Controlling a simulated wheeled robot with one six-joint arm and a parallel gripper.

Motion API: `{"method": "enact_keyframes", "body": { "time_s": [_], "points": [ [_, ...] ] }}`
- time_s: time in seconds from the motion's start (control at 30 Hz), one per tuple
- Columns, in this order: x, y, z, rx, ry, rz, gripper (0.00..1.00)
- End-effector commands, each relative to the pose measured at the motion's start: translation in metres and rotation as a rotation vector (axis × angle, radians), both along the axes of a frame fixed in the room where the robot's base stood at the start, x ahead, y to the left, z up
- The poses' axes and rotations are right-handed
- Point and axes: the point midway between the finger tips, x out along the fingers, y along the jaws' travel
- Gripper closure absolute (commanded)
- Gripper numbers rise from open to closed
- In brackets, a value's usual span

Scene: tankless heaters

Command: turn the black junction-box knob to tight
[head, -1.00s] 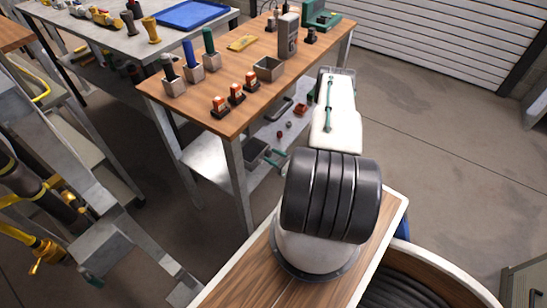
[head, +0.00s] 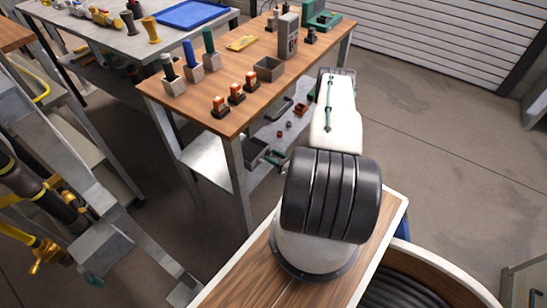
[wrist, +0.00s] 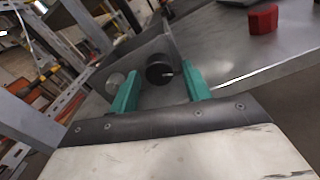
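The black junction-box knob (wrist: 158,70) shows in the wrist view as a round black knob with a white pointer mark, on the face of a grey metal box (wrist: 151,47). My gripper (wrist: 157,84) has two green fingers, spread apart, one on each side of the knob. The right finger looks very near the knob; I cannot tell whether it touches. In the head view the grey box (head: 255,150) sits on the lower shelf of the wooden-topped bench, with my gripper (head: 275,158) beside it. The knob is not discernible there.
A round silver fitting (wrist: 115,81) sits left of the knob, close to the left finger. A red block (wrist: 263,19) stands to the right on the metal shelf (wrist: 240,50). The wooden bench top (head: 225,108) lies above the shelf and carries several holders and orange-topped parts.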

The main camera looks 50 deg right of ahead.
Motion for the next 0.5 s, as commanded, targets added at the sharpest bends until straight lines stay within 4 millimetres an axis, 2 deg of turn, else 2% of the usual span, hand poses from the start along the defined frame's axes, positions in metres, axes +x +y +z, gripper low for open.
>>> {"method": "enact_keyframes", "body": {
  "time_s": [0.33, 0.5],
  "points": [
    [-0.003, 0.000, 0.000, 0.000, -0.001, -0.001, 0.47],
    [-0.026, -0.003, 0.000, 0.000, 0.000, -0.004, 0.47]
  ]
}}
